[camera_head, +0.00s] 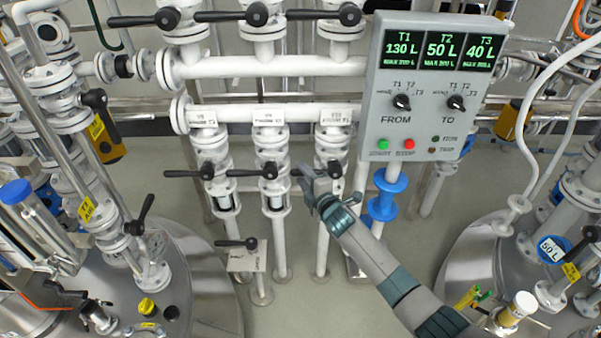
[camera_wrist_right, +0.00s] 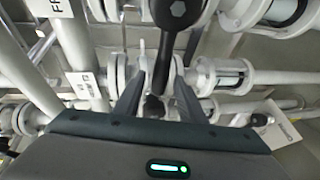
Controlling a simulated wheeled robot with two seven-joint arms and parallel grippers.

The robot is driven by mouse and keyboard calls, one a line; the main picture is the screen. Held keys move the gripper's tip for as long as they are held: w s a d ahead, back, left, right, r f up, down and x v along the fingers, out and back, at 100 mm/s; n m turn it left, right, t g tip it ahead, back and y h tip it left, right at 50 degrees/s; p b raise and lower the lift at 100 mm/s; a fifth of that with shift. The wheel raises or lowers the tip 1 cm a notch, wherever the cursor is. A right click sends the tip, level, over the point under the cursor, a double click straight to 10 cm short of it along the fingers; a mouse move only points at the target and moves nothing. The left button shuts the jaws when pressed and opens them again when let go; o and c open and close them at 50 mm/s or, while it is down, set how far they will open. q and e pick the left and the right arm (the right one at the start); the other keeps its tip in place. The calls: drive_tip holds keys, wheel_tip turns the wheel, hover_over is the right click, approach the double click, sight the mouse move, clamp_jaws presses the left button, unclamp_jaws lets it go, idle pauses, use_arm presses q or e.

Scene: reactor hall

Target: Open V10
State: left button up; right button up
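The valve whose small tag seems to read V10 (camera_head: 335,117) is the rightmost of three in the lower row, left of the control panel. Its black lever (camera_head: 335,168) lies sideways across the white valve body. My right gripper (camera_head: 318,184) is just below and at this lever, with its arm coming from the lower right. In the right wrist view the gripper (camera_wrist_right: 160,98) has its two fingers apart, and a black lever (camera_wrist_right: 162,62) stands between them with gaps on both sides. Contact cannot be told. My left gripper is not in view.
Two similar valves with black levers (camera_head: 268,171) (camera_head: 207,171) stand close to the left. The control panel (camera_head: 430,90) hangs to the right, above a blue pipe fitting (camera_head: 384,205). Steel tanks stand at both sides.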

drive_tip(key=shift+x, duration=1.1)
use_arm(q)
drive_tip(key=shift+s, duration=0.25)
use_arm(e)
drive_tip(key=shift+c, duration=0.2)
clamp_jaws()
drive_tip(key=shift+f, duration=0.1)
